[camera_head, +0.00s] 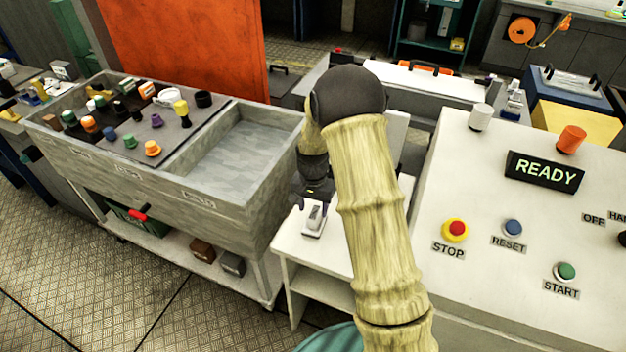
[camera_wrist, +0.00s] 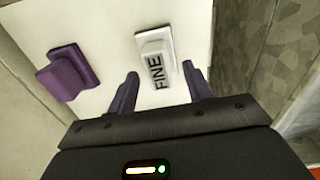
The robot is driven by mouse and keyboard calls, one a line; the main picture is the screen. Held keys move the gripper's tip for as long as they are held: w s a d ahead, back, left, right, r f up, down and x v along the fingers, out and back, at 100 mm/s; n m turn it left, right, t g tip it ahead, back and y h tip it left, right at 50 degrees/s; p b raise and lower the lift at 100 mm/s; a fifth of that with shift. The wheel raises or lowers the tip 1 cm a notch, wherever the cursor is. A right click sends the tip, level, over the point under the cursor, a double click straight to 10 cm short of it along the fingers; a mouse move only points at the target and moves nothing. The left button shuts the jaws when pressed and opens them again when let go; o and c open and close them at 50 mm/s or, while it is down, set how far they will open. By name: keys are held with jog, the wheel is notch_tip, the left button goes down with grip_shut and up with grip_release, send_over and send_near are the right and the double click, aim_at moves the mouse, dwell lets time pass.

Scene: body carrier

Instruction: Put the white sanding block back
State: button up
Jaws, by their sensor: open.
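A white sanding block (camera_wrist: 154,42) with a raised grip lies on a white surface, near the top middle of the wrist view. A dark-lettered FINE label (camera_wrist: 158,73) shows at its near end; I cannot tell whether it is on the block or the surface. My gripper (camera_wrist: 160,71) is open, its dark purple fingers apart, one on each side of the label end, not closed on anything. In the head view a white-grey block (camera_head: 314,217) sits on the low white table (camera_head: 338,258) just below my gripper, which my arm partly hides.
A purple block (camera_wrist: 68,72) lies left of the white one. In the head view a grey bench (camera_head: 245,205) with an empty basin and several coloured knobs stands left. A white control panel (camera_head: 480,215) with buttons and a READY display stands close on the right.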

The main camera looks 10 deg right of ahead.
aim_at(312, 213)
notch_tip(312, 213, up, 13)
jog(key=b, duration=0.1)
jog(key=shift+f+b, duration=0.15)
jog(key=shift+b, duration=0.2)
jog(key=shift+s+a, duration=0.1)
jog(key=s+d+n+t, duration=0.1)
jog(key=s+n, duration=0.5)
jog(key=s, duration=1.4)
jog(key=shift+s+t, duration=0.2)
jog(key=shift+t, duration=0.6)
jog(key=shift+d, duration=0.1)
